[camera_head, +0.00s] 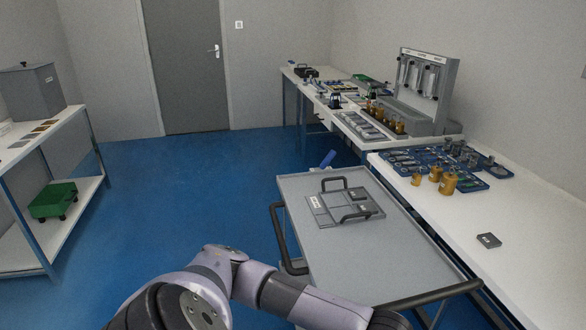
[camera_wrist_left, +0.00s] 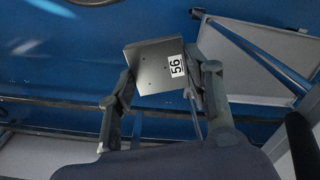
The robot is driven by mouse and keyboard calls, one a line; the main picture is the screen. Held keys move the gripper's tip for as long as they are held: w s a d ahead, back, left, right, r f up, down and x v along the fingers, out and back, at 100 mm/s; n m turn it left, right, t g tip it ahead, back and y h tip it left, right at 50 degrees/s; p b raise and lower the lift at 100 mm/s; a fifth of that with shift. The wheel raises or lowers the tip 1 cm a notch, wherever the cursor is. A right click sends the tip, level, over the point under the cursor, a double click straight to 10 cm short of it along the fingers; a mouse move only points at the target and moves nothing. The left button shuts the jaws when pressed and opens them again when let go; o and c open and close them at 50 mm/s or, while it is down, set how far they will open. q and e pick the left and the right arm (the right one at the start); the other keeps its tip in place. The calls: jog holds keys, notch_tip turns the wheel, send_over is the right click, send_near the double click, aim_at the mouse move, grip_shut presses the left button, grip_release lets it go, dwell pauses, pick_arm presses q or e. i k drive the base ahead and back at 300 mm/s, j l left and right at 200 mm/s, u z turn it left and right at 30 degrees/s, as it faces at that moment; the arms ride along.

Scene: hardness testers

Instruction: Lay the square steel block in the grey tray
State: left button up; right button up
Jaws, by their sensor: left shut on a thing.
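A square steel block (camera_wrist_left: 155,66) with a white label reading 56 and a few small dark dots is in the left wrist view. My left gripper (camera_wrist_left: 160,92) is shut on it, with a finger at each side, above the blue floor. In the head view my left arm crosses the bottom, and its gripper is out of the picture. The grey tray (camera_head: 319,206), with two dark handles and a white label, lies on the trolley top. Small dark blocks (camera_head: 360,194) are in it. My right gripper is in neither view.
The grey trolley (camera_head: 300,240) has bare room in front of the tray. Another small dark block (camera_head: 489,240) lies on the white bench (camera_head: 540,250) at right. Brass weights (camera_head: 448,184) and blue trays stand farther back. A white shelf stands at far left.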

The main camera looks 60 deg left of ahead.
aim_at(335, 200)
jog(key=k+j, duration=0.1)
jog(key=j, duration=0.95)
jog(key=k+j, duration=0.15)
jog(key=j, duration=0.35)
jog(key=k+j, duration=0.1)
jog(key=j, duration=0.4)
jog(key=u, duration=0.05)
